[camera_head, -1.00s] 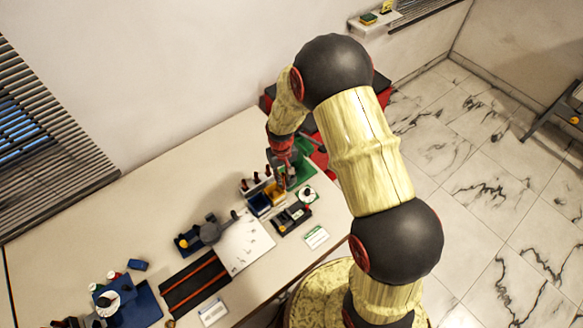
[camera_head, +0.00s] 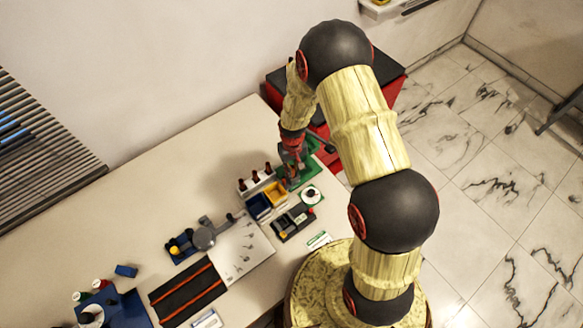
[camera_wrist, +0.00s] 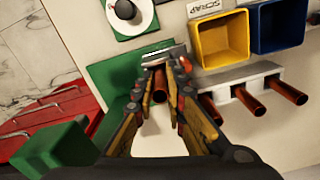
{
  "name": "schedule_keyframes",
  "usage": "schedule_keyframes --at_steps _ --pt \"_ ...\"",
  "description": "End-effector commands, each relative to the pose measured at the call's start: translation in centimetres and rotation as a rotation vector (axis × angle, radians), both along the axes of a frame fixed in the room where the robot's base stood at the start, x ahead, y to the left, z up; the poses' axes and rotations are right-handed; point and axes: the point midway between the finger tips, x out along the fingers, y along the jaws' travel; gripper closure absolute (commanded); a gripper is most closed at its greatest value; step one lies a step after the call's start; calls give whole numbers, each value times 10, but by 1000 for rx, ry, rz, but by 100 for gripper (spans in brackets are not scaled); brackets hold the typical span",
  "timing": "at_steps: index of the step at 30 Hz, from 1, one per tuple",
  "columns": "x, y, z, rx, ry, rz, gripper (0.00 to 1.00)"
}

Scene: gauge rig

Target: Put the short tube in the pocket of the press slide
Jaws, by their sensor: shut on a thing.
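My gripper (camera_wrist: 163,66) is shut on a copper-coloured short tube (camera_wrist: 160,84), which shows between its fingers in the wrist view. A silvery metal piece (camera_wrist: 164,54), perhaps the press slide, lies at the fingertips. The pocket is hidden, and I cannot tell whether the tube touches it. The green press base (camera_wrist: 106,68) is beside the fingers, and a green block (camera_wrist: 56,152) stands at lower left. In the head view my gripper (camera_head: 289,183) is by the green press (camera_head: 311,172), its fingertips small and partly hidden.
A white rack (camera_wrist: 238,76) with copper tubes stands close to the right of my fingers. Beyond it are a yellow bin (camera_wrist: 222,40) and a blue bin (camera_wrist: 277,28). A round dial gauge (camera_wrist: 125,12) stands on a white plate. The bench's back left (camera_head: 150,190) is clear.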

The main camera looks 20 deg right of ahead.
Motion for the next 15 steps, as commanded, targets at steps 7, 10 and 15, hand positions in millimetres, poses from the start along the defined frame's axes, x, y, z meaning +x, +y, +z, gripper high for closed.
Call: schedule_keyframes --at_steps 7,10,15 --pt "1 0 1 0 -3 0 100" --pt "1 0 -2 0 -3 0 100" --pt "1 0 -5 0 -3 0 85"
